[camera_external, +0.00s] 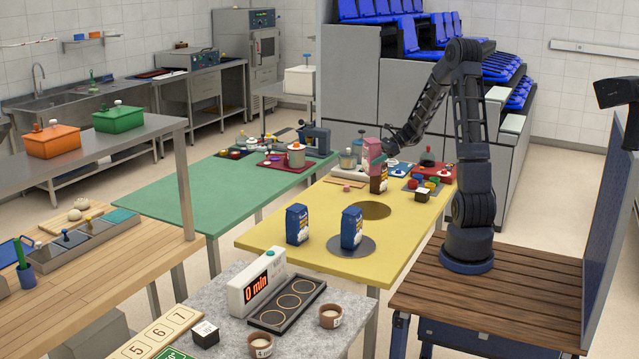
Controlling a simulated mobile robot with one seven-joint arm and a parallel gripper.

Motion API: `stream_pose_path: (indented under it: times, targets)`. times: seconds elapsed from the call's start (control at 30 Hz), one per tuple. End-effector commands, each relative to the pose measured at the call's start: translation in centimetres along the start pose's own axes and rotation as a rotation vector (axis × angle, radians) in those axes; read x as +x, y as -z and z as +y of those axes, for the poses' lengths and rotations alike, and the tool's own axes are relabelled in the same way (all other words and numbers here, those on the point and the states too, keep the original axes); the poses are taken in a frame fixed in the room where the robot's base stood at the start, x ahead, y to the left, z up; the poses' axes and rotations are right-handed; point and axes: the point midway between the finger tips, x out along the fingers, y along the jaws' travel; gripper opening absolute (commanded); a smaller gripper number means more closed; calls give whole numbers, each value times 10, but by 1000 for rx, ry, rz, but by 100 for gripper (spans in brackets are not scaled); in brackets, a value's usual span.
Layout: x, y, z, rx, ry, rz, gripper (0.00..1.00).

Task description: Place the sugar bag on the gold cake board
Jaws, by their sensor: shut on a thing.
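My gripper (380,157) is at the far right part of the yellow table, shut on a pink bag (372,148), which I take to be the sugar bag; its label is too small to read. The pink bag appears above or in front of a dark brown packet (378,182); I cannot tell whether they touch. The gold cake board (371,210) is a flat round disc on the yellow table, nearer the camera than the bag, with nothing on it.
A blue bag (351,227) stands on a grey round board (367,250); another blue bag (297,224) stands left of it. Small coloured items and trays (432,170) crowd the table's far right. The yellow table (275,240) is clear around its left edge.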

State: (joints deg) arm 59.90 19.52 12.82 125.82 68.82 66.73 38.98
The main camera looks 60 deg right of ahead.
Motion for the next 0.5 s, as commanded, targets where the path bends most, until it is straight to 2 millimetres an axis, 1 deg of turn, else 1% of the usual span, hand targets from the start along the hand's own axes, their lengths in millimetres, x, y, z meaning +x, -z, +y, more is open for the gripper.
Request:
stream_pose_path:
  times: [0.03, 0.1, 0.5]
  targets:
    - [4, 9, 0, 4, -1, -2, 21]
    - [10, 20, 0, 3, -1, -2, 21]
    - [41, 80, 0, 2, -2, -1, 21]
